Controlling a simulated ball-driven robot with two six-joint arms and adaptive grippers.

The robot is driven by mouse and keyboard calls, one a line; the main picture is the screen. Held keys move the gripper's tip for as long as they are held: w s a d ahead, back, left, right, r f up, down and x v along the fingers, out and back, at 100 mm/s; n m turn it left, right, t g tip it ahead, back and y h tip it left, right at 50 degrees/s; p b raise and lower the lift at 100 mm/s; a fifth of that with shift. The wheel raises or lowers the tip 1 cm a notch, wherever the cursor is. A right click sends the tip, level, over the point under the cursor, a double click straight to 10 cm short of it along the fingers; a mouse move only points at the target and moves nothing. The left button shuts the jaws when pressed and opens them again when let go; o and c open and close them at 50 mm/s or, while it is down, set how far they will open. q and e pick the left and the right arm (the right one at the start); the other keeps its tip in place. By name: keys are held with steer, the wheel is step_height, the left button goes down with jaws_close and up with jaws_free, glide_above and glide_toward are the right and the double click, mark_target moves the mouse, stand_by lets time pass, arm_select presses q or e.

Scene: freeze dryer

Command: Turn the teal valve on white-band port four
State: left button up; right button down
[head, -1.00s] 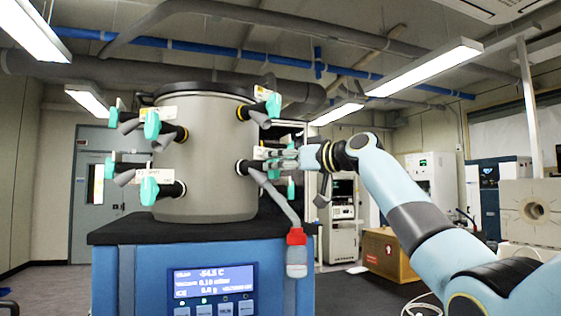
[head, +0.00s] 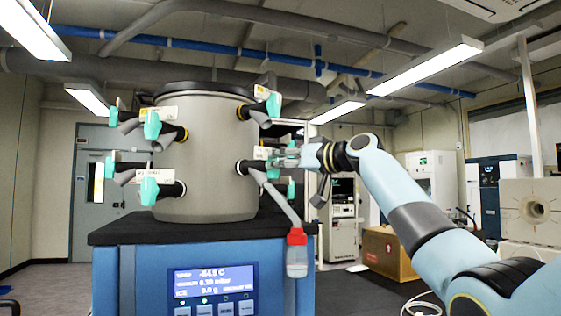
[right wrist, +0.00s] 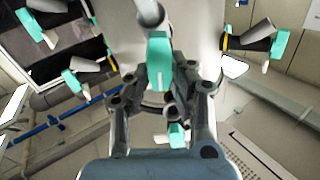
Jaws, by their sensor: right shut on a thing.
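The teal valve (right wrist: 159,62) stands between the fingers of my right gripper (right wrist: 160,78) in the right wrist view. My right gripper (head: 285,157) is shut on this valve at the right side of the grey drum (head: 205,160) in the head view, where the fingers partly hide it. The port (head: 243,167) there has a pale band near the drum. A grey tube runs down from it to a red-capped clear flask (head: 297,257). My left gripper is not in view.
Other teal valves sit close by: one above (head: 273,104), one just below (head: 291,190), and several on the drum's left side (head: 149,190). The blue cabinet (head: 130,285) with a lit display (head: 213,281) carries the drum. A cardboard box (head: 385,253) stands behind on the floor.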

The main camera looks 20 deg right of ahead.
steer(key=m+p, duration=0.1)
steer(key=m, duration=0.3)
steer(key=shift+w+d+m+p, duration=0.1)
steer(key=shift+d+m+p, duration=0.05)
steer(key=shift+m+p, duration=0.2)
steer(key=m+p, duration=0.2)
steer(key=m, duration=0.3)
steer(key=shift+d+f+p, duration=0.1)
steer(key=shift+f+p, duration=0.05)
steer(key=shift+p, duration=0.2)
steer(key=shift+m, duration=0.35)
steer(key=c, duration=1.2)
jaws_free()
steer(key=v, duration=1.2)
